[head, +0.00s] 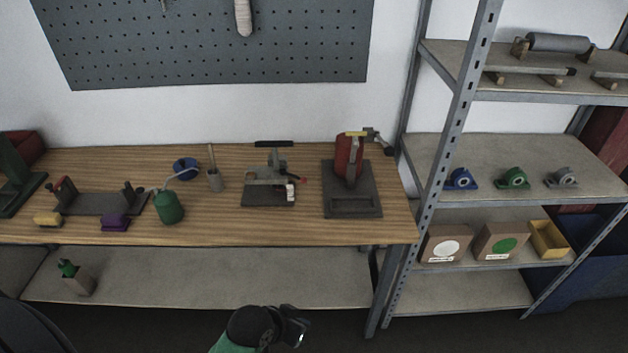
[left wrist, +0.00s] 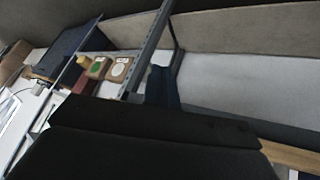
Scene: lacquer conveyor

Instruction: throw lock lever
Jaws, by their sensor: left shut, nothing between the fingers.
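No part is clearly marked as the lock lever. On the wooden bench (head: 300,226) a grey cradle (head: 100,204) has a red-tipped part at its left end. A dark fixture (head: 266,194) in the middle has a black bar on top and a small red part at its right. A red-bodied press (head: 348,156) with a yellow top piece stands on a dark base at the right. My left gripper (head: 298,330) is shut and empty, low in front of the bench and apart from all of these. My right gripper is out of view.
A metal shelf rack (head: 446,140) stands right of the bench, with boxes low on it; the white-dot box (left wrist: 120,68) also shows in the left wrist view.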

